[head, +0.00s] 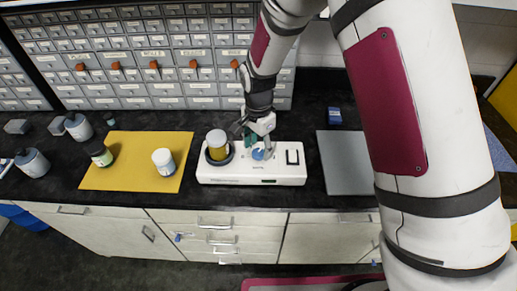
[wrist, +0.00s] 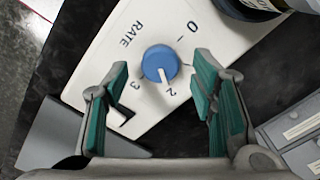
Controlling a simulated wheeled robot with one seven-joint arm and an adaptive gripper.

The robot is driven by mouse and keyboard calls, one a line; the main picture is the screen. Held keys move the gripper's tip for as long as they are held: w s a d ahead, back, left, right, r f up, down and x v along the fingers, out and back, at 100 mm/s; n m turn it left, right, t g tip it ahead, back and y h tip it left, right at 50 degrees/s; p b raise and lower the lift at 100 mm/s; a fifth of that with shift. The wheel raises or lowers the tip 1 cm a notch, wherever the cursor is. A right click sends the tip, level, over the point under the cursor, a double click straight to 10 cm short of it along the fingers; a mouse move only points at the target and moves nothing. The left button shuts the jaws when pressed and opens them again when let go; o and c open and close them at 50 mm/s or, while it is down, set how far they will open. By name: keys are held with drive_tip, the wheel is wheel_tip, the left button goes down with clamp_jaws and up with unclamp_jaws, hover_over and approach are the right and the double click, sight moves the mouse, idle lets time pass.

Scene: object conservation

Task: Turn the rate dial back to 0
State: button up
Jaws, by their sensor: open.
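The rate dial is a round blue knob (wrist: 160,63) on a white device (head: 250,176); it also shows in the head view (head: 258,154). Its pale pointer mark faces the printed 2. The printed 0 lies up and to the right of the knob in the wrist view, the 3 lower left. My gripper (wrist: 162,77) is open above the device, its green-padded fingers on either side of the knob, apart from it. In the head view my gripper (head: 257,142) partly hides the device around the knob.
An amber jar with a white lid (head: 217,147) stands in a dark ring on the device, left of the dial. A yellow mat (head: 133,147) with a white-lidded jar (head: 164,162) lies to the left. A grey mat (head: 345,165) is right. Drawer cabinets (head: 150,55) stand behind.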

drive_tip(key=shift+f, duration=0.85)
drive_tip(key=shift+c, duration=0.3)
drive_tip(key=c, duration=1.1)
